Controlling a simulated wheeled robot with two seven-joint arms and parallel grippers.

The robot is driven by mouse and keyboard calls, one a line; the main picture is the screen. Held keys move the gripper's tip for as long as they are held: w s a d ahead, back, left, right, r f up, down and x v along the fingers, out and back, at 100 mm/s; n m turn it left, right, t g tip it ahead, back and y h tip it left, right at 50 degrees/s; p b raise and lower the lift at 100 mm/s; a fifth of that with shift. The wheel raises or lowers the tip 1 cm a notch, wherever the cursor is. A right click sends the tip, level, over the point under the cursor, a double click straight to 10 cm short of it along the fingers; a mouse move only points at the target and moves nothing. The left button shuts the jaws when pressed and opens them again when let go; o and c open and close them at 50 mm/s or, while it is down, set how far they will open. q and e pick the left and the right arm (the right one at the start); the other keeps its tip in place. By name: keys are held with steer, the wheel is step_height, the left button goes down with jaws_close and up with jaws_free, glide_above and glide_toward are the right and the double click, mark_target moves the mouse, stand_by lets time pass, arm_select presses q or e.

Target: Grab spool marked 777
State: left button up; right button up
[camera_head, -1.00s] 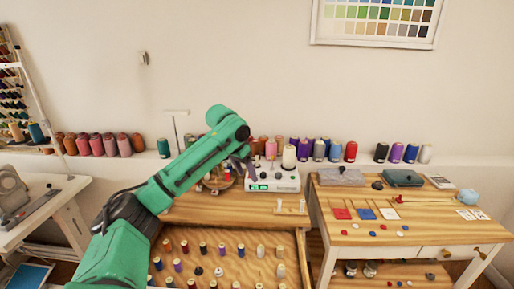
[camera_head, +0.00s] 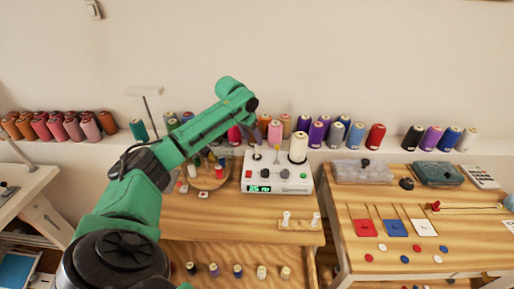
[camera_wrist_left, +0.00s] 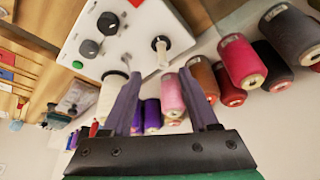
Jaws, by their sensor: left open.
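Many thread spools stand on the wall ledge; the number 777 cannot be read on any of them. Behind the white machine are a pink spool (camera_head: 275,131) and purple spools (camera_head: 316,134). My left gripper (camera_head: 259,137) reaches over the back of the machine, close to the pink spools. In the left wrist view its two fingers (camera_wrist_left: 160,75) are apart and nothing is held. A pink spool (camera_wrist_left: 172,94) shows between and beyond them, with purple spools (camera_wrist_left: 152,113) nearby and a crimson spool (camera_wrist_left: 241,60) to the right. My right gripper is not in view.
The white machine (camera_head: 276,174) carries a large white spool (camera_head: 299,147) on top, close to the gripper. A round wooden holder (camera_head: 206,180) with small spools stands left of it. Small spools stand in the drawer (camera_head: 225,252) below. A second table (camera_head: 440,240) is at right.

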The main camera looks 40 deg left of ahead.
mark_target(256, 146)
arm_select(q)
steer(key=x, duration=0.3)
steer(key=p+x, duration=0.1)
steer(key=x, duration=0.3)
steer(key=shift+w+a+f, duration=0.15)
steer(key=shift+a+f, duration=0.05)
steer(key=shift+f, duration=0.1)
steer(key=shift+w+f, duration=0.1)
steer(key=shift+f, duration=0.1)
jaws_close()
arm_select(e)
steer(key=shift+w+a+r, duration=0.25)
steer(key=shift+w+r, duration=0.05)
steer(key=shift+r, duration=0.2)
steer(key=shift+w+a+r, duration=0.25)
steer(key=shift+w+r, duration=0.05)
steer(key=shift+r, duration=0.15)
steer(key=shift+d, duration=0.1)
